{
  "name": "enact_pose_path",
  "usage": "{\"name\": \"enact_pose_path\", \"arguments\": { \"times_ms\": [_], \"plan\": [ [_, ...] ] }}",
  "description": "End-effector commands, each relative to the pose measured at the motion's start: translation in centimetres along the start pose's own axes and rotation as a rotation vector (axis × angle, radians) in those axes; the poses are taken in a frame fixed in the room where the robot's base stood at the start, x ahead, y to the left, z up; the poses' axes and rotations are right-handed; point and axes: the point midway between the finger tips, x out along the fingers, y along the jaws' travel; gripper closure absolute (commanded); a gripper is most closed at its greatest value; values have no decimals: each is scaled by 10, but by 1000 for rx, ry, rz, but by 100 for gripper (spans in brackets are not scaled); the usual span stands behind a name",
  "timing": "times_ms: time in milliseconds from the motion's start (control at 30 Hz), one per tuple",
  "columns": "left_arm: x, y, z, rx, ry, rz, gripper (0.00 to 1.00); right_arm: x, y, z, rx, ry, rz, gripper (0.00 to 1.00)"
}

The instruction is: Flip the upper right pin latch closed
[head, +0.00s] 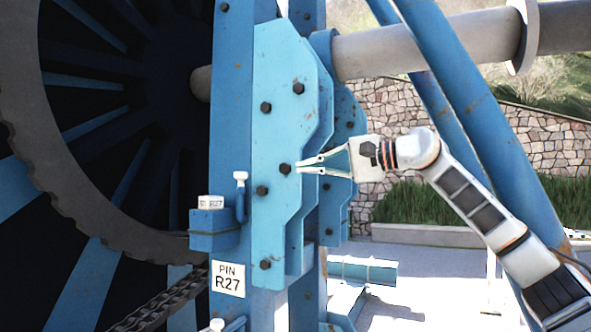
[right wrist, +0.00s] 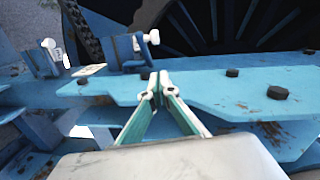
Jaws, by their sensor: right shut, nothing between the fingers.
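The upper pin latch (head: 240,195) is a blue bent handle with a white tip, standing upright at the top of a blue block on the post in the head view. It also shows in the right wrist view (right wrist: 142,42), beyond the fingertips. My right gripper (head: 298,167) is shut and empty, with its fingertips in front of the light-blue bolted plate, right of the latch and a little above it. In the right wrist view its fingertips (right wrist: 157,84) meet near the plate edge, apart from the latch. Whether they touch the plate is unclear. My left gripper is not in view.
The light-blue plate (head: 284,120) with dark bolts stands between my gripper and the latch. A lower white-tipped latch (head: 217,325) is cut by the bottom edge. A "PIN R27" label (head: 228,279) sits below the block. The large reel (head: 75,190) fills the left.

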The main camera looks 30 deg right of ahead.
Motion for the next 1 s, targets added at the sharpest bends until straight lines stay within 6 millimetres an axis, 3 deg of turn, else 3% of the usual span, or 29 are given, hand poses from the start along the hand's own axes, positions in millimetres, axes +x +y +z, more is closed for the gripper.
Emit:
{"name": "enact_pose_path", "arguments": {
  "times_ms": [433, 700, 1000],
  "plan": [
    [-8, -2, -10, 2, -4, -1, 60, 88, -1, 2, 4, -5, 1, 100],
    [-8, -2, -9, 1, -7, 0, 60, 108, -1, 26, 2, -4, -1, 100],
    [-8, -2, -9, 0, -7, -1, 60, 111, 0, 30, 4, -3, -1, 100]
  ]
}}
